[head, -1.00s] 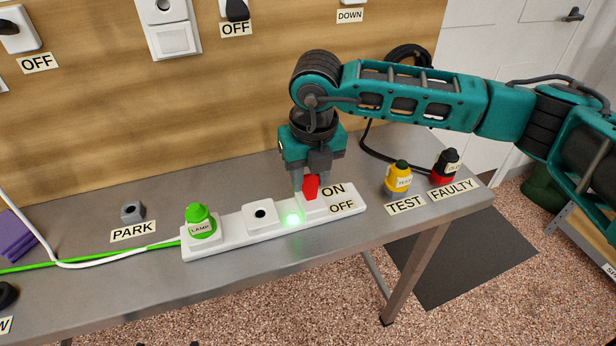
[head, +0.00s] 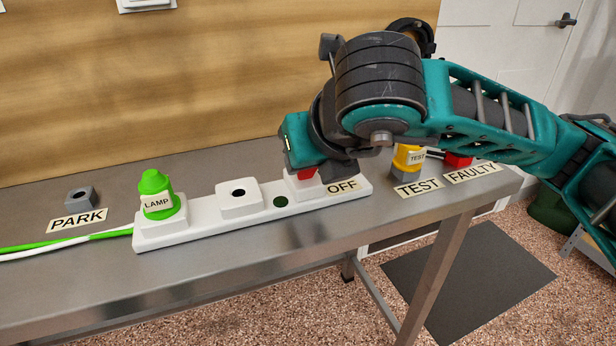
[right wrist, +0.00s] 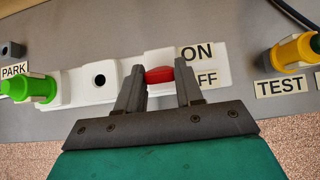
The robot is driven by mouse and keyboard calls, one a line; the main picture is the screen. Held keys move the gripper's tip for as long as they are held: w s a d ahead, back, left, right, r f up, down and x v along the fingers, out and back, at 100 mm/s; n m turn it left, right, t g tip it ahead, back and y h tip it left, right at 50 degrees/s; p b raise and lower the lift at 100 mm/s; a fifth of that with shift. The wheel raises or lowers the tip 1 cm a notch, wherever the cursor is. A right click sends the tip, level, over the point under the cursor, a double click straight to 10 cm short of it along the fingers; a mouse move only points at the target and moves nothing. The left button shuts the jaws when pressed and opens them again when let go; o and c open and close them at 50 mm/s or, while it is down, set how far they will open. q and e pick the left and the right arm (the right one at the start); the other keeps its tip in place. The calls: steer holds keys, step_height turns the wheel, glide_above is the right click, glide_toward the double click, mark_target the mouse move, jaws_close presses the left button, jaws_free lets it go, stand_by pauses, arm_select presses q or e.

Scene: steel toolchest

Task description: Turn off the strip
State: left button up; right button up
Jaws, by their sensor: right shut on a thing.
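The white power strip (head: 215,219) lies on the steel bench. Its round indicator light (head: 281,201) is dark green and unlit. Its red switch (head: 306,173) is at the right end, by the OFF label (head: 342,187), partly hidden by my gripper. My right gripper (head: 318,172) is tilted low over that end. In the right wrist view my right gripper (right wrist: 158,80) has its fingers on either side of the red switch (right wrist: 160,75), shut on it. The green LAMP plug (head: 157,193) sits in the strip's left socket; the middle socket (head: 239,192) is empty. My left gripper is not in view.
The yellow TEST plug (head: 408,158) and the red FAULTY plug (head: 457,160) stand right of the strip, partly behind my arm. A grey PARK holder (head: 81,197) is at the left. The bench front is clear.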

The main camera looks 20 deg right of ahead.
arm_select(q)
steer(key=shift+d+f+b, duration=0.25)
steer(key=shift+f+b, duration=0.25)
steer(key=shift+b, duration=0.15)
arm_select(e)
steer(key=shift+s+f+t, duration=0.1)
steer(key=shift+s+t, duration=0.1)
steer(key=shift+t, duration=0.3)
steer(key=o, duration=1)
steer(key=shift+o, duration=0.2)
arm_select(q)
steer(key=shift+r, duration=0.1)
